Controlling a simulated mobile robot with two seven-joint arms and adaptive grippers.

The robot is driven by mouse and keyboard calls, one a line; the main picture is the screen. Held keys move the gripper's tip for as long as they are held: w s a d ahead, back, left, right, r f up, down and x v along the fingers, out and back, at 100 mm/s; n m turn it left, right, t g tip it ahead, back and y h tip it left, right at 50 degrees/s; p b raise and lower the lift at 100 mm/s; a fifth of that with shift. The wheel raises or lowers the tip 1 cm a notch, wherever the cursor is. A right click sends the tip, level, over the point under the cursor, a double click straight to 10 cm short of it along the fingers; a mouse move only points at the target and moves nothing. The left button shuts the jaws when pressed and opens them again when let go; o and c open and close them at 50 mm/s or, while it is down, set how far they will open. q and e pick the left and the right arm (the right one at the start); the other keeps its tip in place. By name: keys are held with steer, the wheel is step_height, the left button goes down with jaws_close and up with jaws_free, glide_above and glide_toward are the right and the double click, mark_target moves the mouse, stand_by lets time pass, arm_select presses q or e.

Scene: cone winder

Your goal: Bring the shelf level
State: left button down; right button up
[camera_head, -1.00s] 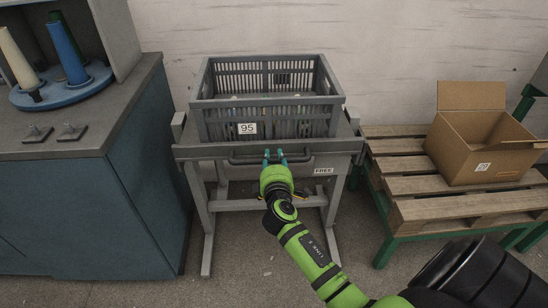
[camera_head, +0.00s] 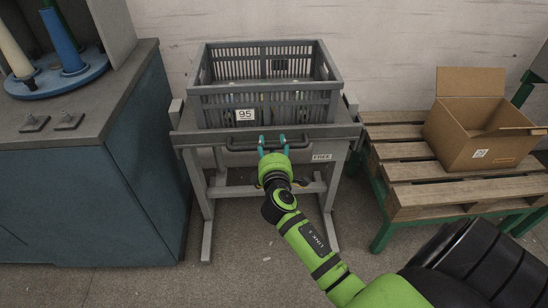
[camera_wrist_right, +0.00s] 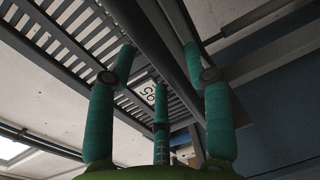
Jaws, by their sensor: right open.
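The grey shelf (camera_head: 190,139) is a framed stand with a dark handle bar (camera_head: 240,147) along its front and a "FREE" label (camera_head: 322,157) to the right. Its front edge slopes slightly, the right end higher in the head view. My right gripper (camera_head: 273,143) is open, its teal fingertips at the handle, one on each side of its middle. In the wrist view its fingers (camera_wrist_right: 160,52) reach up beside a dark bar (camera_wrist_right: 150,30); contact cannot be told. A grey slatted crate (camera_head: 290,110) labelled "95" sits on the shelf. My left gripper is out of view.
A blue-grey cabinet (camera_head: 135,150) with cones on a blue disc (camera_head: 60,85) stands close on the left. A wooden pallet (camera_head: 420,170) on a green frame, holding an open cardboard box (camera_head: 475,135), stands on the right. The wall is close behind.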

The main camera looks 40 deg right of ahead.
steer(key=v, duration=1)
steer(key=shift+s+r, duration=0.2)
steer(key=shift+s, duration=0.05)
steer(key=s+a+f+m+g+y+p, duration=0.1)
steer(key=s+a+f+g+y+p, duration=0.2)
steer(key=f, duration=0.6)
steer(key=s+a+f+m+g+y+p, duration=0.1)
steer(key=s+a+f+y+p, duration=0.2)
steer(key=f, duration=0.7)
steer(key=s+a+f+g+y+p, duration=0.1)
steer(key=s+a+f+g, duration=0.3)
steer(key=f, duration=0.5)
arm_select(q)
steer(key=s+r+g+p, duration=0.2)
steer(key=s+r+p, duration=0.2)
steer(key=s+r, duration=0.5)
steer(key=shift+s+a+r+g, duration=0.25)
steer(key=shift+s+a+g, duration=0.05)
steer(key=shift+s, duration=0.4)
arm_select(e)
steer(key=s+d+f+m+g+y, duration=0.1)
steer(key=s+f, duration=0.4)
steer(key=s, duration=0.9)
steer(key=s+f+m+g+y, duration=0.1)
steer(key=s+f+m+g, duration=0.3)
steer(key=s, duration=1)
steer(key=shift+s+d+f+m, duration=0.35)
steer(key=shift+f+m, duration=0.25)
steer(key=shift+m, duration=0.6)
steer(key=shift+w, duration=0.1)
